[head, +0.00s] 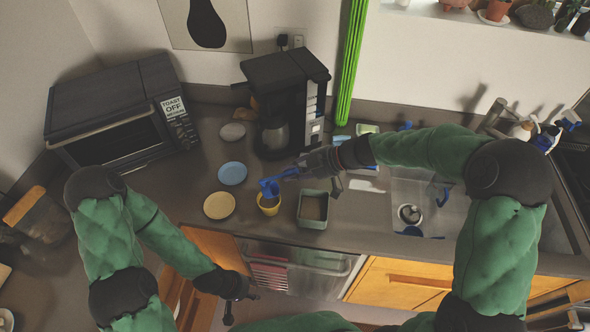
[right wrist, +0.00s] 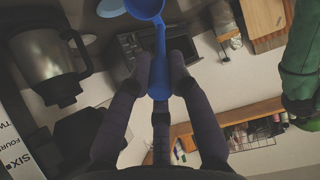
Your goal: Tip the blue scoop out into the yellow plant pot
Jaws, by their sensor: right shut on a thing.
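The blue scoop (head: 270,187) is held by its handle in my right gripper (head: 297,171), which is shut on it. Its bowl is over the small yellow plant pot (head: 269,208) on the counter and hides part of the pot's opening. The right wrist view shows the blue handle (right wrist: 160,62) between the two fingers, with the bowl (right wrist: 146,8) cut by the top edge. I cannot tell what is in the bowl; the pot does not show clearly there. My left gripper (head: 242,302) is low in front of the counter, empty, its fingers apart.
A green square container (head: 313,208) with brown contents stands right of the pot. A yellow plate (head: 219,205) and a blue plate (head: 232,173) lie to the left. A coffee maker (head: 284,95) stands behind, a toaster oven (head: 120,120) back left, and a sink (head: 432,213) right.

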